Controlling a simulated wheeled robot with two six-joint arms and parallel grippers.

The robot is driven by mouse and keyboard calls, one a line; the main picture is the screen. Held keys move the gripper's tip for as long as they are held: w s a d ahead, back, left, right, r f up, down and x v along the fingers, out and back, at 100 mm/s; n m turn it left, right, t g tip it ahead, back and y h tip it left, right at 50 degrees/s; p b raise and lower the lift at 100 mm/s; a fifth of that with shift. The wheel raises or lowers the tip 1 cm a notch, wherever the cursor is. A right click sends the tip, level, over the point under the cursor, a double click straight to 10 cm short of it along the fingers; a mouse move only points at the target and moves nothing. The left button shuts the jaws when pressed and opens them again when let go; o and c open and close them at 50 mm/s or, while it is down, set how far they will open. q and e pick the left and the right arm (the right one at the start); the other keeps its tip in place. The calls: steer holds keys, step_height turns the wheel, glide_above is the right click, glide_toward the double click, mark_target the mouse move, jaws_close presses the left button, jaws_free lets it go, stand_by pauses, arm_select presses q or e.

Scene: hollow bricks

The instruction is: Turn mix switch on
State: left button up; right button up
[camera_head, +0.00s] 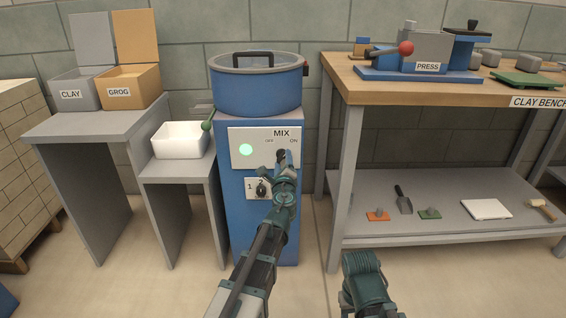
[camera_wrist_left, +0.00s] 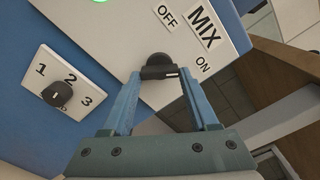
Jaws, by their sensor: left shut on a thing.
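The mix switch is a black knob (camera_wrist_left: 157,62) on the white MIX panel (camera_head: 236,135) of the blue mixer. Its white mark sits on the side toward the ON label (camera_wrist_left: 203,65), away from OFF. My left gripper (camera_wrist_left: 160,76) is shut on this knob, one finger on each side. In the head view my left gripper (camera_head: 284,158) reaches the panel and hides part of the knob. The round lamp (camera_head: 246,150) on the panel glows pale green. Of my right arm only a link shows at the bottom; its gripper is out of view.
Below the panel is a 1-2-3 selector dial (camera_wrist_left: 58,93), close to my left wrist. A blue lidded pot (camera_head: 256,88) tops the mixer. A lever with a green knob (camera_head: 207,125) and a white bin (camera_head: 181,140) stand left; the clay bench (camera_head: 455,93) stands right.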

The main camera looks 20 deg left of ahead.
arm_select(q)
steer(key=o, duration=1.4)
steer(key=shift+s, duration=0.1)
